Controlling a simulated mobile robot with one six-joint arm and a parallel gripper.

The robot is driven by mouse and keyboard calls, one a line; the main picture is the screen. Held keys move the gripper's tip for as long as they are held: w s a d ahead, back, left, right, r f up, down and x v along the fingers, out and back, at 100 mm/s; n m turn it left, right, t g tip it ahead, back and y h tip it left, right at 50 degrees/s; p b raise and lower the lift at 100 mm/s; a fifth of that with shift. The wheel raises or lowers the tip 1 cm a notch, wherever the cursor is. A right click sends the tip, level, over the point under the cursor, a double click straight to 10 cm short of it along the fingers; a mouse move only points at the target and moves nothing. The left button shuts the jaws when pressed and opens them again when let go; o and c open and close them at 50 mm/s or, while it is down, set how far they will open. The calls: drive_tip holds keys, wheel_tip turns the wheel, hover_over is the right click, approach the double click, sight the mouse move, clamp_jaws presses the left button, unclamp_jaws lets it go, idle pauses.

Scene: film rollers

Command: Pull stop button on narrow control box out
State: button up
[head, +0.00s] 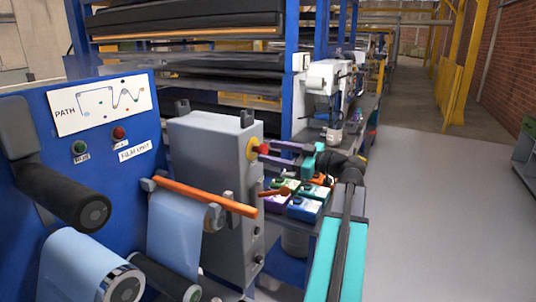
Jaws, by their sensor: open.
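The narrow control box (212,195) is a tall grey cabinet in the middle of the head view. Its red stop button (263,149) sits on a yellow disc (252,149) high on the box's right-hand face. My gripper (270,154) is open, with its fingers pointing left at the button. The fingertips are at or very close to the button's edge. I cannot tell whether they touch it or stand around it. The fingers partly hide the button's right side.
A blue panel (35,205) with film rollers stands at left, and an orange bar (205,197) juts towards the box. Coloured boxes (306,207) sit on a low shelf below my gripper. The grey floor (430,210) at right is clear.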

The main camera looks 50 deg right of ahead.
drive_tip(key=b+v, duration=0.3)
drive_tip(key=v, duration=0.8)
drive_tip(key=shift+s, duration=0.1)
